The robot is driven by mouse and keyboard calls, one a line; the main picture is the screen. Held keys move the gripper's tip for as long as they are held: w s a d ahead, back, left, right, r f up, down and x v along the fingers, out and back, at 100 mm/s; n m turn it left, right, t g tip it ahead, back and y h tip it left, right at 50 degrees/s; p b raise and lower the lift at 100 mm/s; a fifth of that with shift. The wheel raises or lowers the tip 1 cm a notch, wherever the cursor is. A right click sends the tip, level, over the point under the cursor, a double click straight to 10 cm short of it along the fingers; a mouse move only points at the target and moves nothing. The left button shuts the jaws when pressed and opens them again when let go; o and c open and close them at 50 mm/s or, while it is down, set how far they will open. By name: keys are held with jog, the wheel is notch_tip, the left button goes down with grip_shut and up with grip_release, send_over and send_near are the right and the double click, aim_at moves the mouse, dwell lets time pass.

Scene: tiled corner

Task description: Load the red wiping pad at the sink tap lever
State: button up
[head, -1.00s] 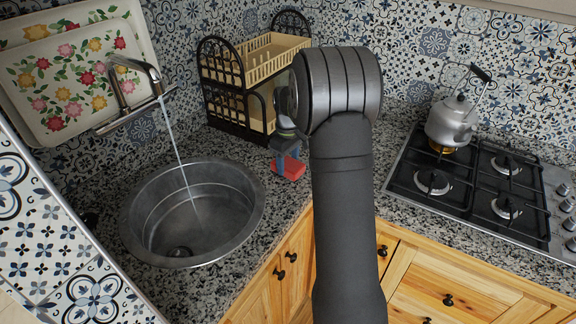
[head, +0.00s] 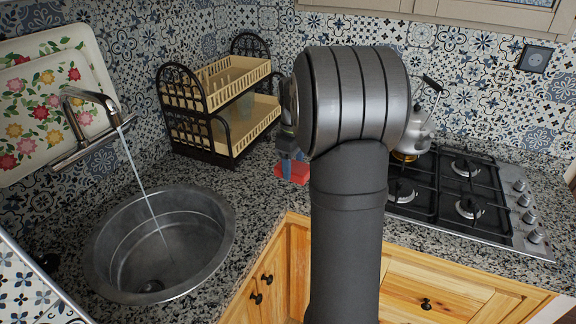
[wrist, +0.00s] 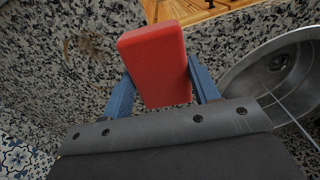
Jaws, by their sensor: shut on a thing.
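The red wiping pad (head: 292,171) shows in the head view just left of my arm, and large in the wrist view (wrist: 158,64). My gripper (wrist: 160,88) has its two blue fingers on either side of the pad and is shut on it. In the head view my gripper (head: 291,160) is partly hidden by my own wrist link. The pad is over the granite counter; its exact height is hard to tell. The sink tap lever and spout (head: 92,100) are on the wall at the left. A stream of water runs from the spout into the round metal sink (head: 222,232).
A two-tier dish rack (head: 187,132) stands in the corner behind the sink. A floral tray (head: 20,105) leans at the wall on the left. The gas hob (head: 440,190) with a kettle (head: 420,130) is on the right. Counter between sink and rack is clear.

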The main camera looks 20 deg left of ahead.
jog(key=o, duration=0.3)
jog(key=shift+c, duration=1.1)
jog(key=s+a+r+t+y, duration=0.1)
jog(key=s+a+r, duration=0.4)
jog(key=s, duration=0.3)
jog(key=s+a+r+y, duration=0.2)
jog(key=s+a+r, duration=0.3)
jog(key=s, duration=0.3)
jog(key=s+a+r+t+y, duration=0.1)
jog(key=s+r, duration=0.2)
jog(key=s, duration=0.5)
jog(key=s+r+y, duration=0.1)
jog(key=s+r, duration=0.2)
jog(key=s, duration=0.6)
jog(key=w+a+f, duration=0.1)
jog(key=w+a, duration=0.1)
jog(key=a, duration=0.4)
jog(key=w+a+f, duration=0.1)
jog(key=w+a, duration=0.2)
jog(key=a, duration=0.4)
jog(key=shift+w+f, duration=0.25)
jog(key=shift+w, duration=0.1)
